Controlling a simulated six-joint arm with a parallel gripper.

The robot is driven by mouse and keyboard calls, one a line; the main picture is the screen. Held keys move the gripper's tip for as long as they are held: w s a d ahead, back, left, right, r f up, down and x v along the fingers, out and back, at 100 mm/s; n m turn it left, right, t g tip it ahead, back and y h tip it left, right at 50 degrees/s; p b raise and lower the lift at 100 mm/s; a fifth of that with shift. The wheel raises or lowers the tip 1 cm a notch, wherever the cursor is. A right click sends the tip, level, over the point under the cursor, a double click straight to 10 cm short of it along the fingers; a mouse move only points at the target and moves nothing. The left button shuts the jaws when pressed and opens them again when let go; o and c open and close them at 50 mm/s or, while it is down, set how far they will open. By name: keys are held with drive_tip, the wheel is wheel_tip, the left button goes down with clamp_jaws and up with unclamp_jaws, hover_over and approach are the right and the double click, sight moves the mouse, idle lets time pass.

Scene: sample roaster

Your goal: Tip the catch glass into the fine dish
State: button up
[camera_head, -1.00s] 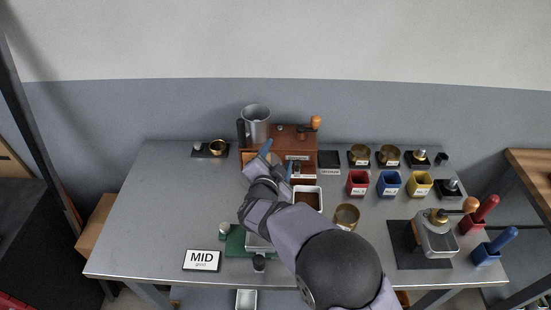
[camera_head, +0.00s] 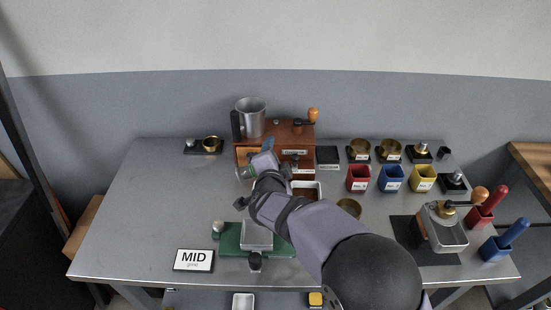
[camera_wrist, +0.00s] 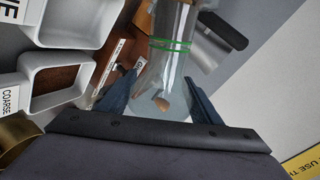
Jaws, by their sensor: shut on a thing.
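My gripper (camera_wrist: 160,95) is shut on the clear catch glass (camera_wrist: 172,65), which has green bands and a small brown lump inside. In the head view, my gripper (camera_head: 262,165) is at the front of the wooden mill, and the glass (camera_head: 244,173) shows faintly at its left. In the wrist view, a white dish (camera_wrist: 95,10) that looks empty sits at upper left, beside a label ending in "NE". It is apart from the glass. The fine dish is not made out in the head view, where my arm covers part of the bench.
A white dish with brown grounds (camera_wrist: 62,78) stands beside a "COARSE" label (camera_wrist: 8,100). A wooden mill (camera_head: 300,135) and a metal jug (camera_head: 252,118) are behind.

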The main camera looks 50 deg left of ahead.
drive_tip(key=shift+w+f+m+g+b, duration=0.1)
drive_tip(key=shift+f+m+g+b, duration=0.3)
drive_tip(key=shift+b, duration=0.9)
drive_tip(key=b, duration=0.2)
drive_tip(key=f+m+b, duration=0.1)
drive_tip(key=b, duration=0.1)
drive_tip(key=shift+w+d+f+g+y, duration=0.1)
drive_tip(key=shift+f+g+y, duration=0.2)
drive_tip(key=shift+y, duration=0.1)
drive_tip(key=shift+f+m+g+y+b, duration=0.45)
drive_tip(key=shift+f+m+b, duration=0.65)
drive_tip(key=shift+b, duration=2.85)
drive_tip(key=shift+r+b, duration=0.15)
drive_tip(key=shift+b, duration=0.45)
drive_tip(key=shift+f+m+g+b, duration=0.3)
drive_tip(key=shift+m+g+b, duration=0.1)
drive_tip(key=shift+b, duration=0.4)
drive_tip(key=shift+r+y+b, duration=0.1)
drive_tip(key=shift+y+b, duration=0.15)
drive_tip(key=shift+b, duration=0.25)
drive_tip(key=shift+f+m+b, duration=0.3)
drive_tip(key=shift+m+b, duration=0.2)
drive_tip(key=shift+b, duration=0.45)
drive_tip(key=shift+r+b, duration=0.1)
drive_tip(key=shift+b, duration=0.2)
drive_tip(key=shift+f+m+g+y+b, duration=0.25)
drive_tip(key=shift+m+y+b, duration=0.15)
drive_tip(key=shift+b, duration=0.45)
